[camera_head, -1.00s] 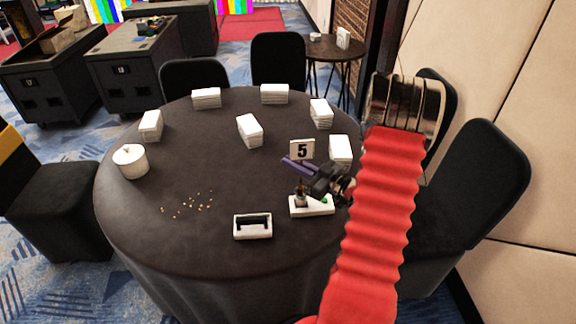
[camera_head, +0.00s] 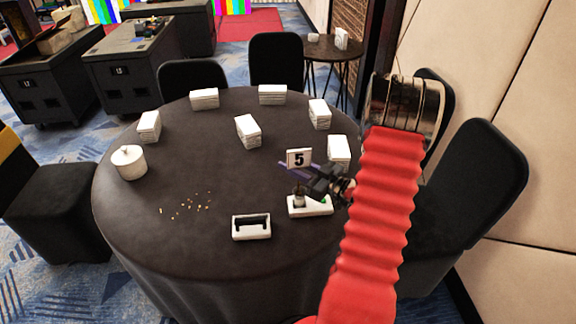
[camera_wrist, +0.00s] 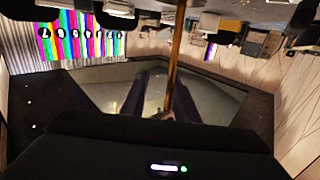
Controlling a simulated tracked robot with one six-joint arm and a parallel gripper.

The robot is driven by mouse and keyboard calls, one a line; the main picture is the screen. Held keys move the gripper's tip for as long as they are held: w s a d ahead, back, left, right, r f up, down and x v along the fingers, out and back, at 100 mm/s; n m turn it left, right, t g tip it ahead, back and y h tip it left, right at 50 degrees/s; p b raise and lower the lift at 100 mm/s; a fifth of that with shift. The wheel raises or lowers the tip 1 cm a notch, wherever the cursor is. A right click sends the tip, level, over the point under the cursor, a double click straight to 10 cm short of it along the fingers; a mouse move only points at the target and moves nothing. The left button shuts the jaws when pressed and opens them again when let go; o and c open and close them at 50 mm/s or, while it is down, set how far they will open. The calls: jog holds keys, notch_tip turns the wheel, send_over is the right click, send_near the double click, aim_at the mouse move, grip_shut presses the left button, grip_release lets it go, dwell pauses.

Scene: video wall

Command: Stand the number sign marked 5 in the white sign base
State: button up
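The number sign marked 5 (camera_head: 299,158) is a white plate on a thin brown post, upright above the white sign base (camera_head: 318,207) in the head view. The base has a short round socket and a green spot. The post's lower end is at the socket; how deep it sits I cannot tell. My gripper (camera_head: 295,171) is just below the plate, fingers pointing left. In the wrist view the brown post (camera_wrist: 174,60) passes between my two purple fingers (camera_wrist: 160,95), nearer the right one. A gap shows beside it, so the gripper looks open around the post.
A white block with a black slot or bar (camera_head: 251,233) lies front left of the base. A white lidded pot (camera_head: 129,163), scattered crumbs (camera_head: 187,206) and several white stacks (camera_head: 248,131) are on the round dark table (camera_head: 190,245). One stack (camera_head: 339,150) is close behind my gripper.

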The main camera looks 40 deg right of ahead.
jog(key=v, duration=1.3)
jog(key=shift+s, duration=0.15)
dwell(0.9)
